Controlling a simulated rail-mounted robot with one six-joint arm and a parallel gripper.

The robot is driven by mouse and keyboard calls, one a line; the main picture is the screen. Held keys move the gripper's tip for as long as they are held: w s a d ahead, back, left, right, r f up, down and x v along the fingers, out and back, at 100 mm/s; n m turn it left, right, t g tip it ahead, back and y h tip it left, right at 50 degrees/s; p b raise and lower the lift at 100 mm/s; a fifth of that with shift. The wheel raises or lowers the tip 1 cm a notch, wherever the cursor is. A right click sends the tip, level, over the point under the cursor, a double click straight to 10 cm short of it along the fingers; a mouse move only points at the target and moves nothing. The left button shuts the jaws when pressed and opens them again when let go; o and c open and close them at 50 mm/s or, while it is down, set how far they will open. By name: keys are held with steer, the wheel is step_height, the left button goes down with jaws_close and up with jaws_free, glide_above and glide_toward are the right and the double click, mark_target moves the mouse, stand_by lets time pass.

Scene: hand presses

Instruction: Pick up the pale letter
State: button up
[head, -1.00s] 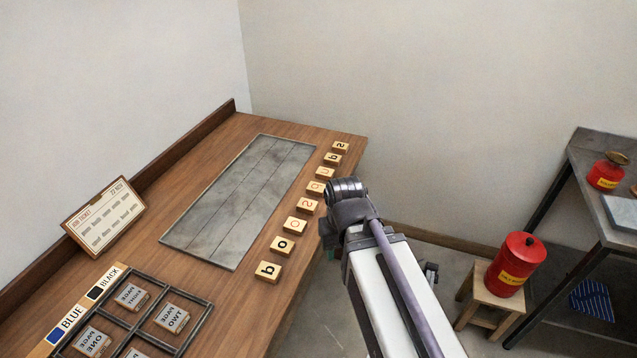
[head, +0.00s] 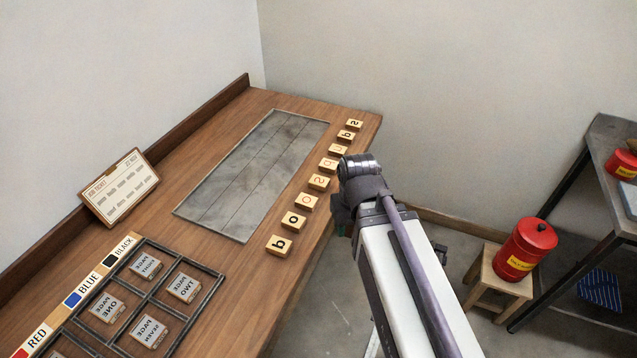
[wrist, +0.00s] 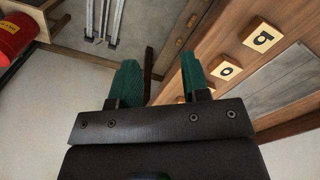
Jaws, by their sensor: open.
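A row of square wooden letter blocks runs along the right edge of the wooden bench in the head view. The nearest block, "b" (head: 278,245), and the "o" block (head: 294,222) have dark letters. The third block (head: 306,203) and the "s" block (head: 318,182) show paler, reddish letters; which is palest is hard to tell. My gripper (wrist: 160,76) is open and empty, its green fingers apart. In the wrist view the "b" block (wrist: 262,38) and "o" block (wrist: 225,70) lie right of the fingers.
A grey metal plate (head: 228,207) lies left of the row. A dark-framed tray (head: 217,285) of page blocks, a colour strip (head: 88,285) and a job ticket (head: 120,187) are farther left. A red can (head: 524,250) stands on a stool beyond the bench, right of my arm.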

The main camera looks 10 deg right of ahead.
stand_by(0.3)
steer(key=o, duration=0.7)
steer(key=shift+c, duration=0.2)
